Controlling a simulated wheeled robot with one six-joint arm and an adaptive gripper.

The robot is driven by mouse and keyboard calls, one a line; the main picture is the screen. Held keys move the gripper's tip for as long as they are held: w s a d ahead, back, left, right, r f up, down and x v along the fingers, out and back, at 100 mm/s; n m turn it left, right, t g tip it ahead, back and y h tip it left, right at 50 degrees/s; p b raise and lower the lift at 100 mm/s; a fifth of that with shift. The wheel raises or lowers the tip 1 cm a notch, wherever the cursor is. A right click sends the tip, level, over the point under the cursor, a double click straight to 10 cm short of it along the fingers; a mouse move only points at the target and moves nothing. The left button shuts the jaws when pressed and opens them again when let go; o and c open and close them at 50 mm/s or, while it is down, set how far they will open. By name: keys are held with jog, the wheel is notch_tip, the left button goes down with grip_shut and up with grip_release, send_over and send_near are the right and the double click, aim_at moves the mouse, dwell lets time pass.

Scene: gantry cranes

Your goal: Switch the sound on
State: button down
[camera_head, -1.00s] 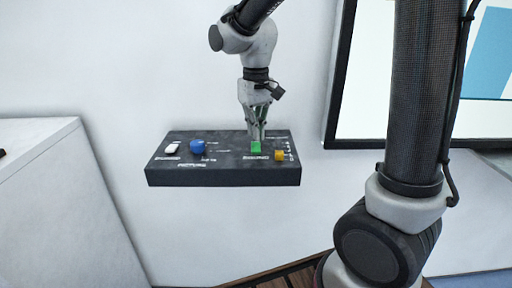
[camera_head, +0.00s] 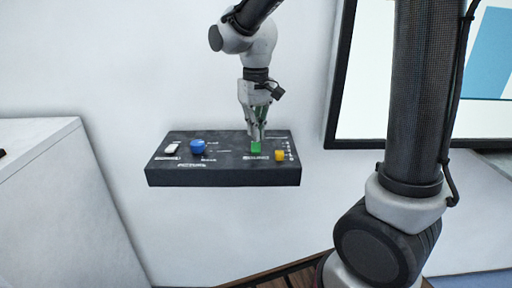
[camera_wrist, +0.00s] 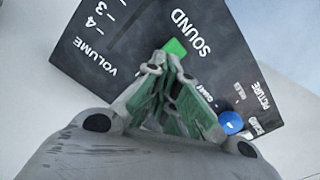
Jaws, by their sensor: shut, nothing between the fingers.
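A dark control panel (camera_head: 220,175) juts from the white wall in the head view. A green button or rocker (camera_head: 256,148) sits on its right half. In the wrist view the green part (camera_wrist: 174,47) lies beside the word SOUND. My gripper (camera_head: 256,138) is shut and empty, pointing down, with its fingertips at the back of the green part. In the wrist view my gripper's fingertips (camera_wrist: 163,62) are right next to the green part and hide some of it. I cannot tell whether they touch it.
A yellow control (camera_head: 279,155) is just right of the green one, near the volume scale. A blue knob (camera_head: 197,146) and a white switch (camera_head: 172,148) are on the left half. A framed screen (camera_head: 345,90) hangs at right, and a white cabinet (camera_head: 60,190) stands at left.

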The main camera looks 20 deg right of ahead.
aim_at(256, 144)
jog(key=shift+f, duration=1.15)
dwell(0.4)
jog(key=shift+r, duration=3.55)
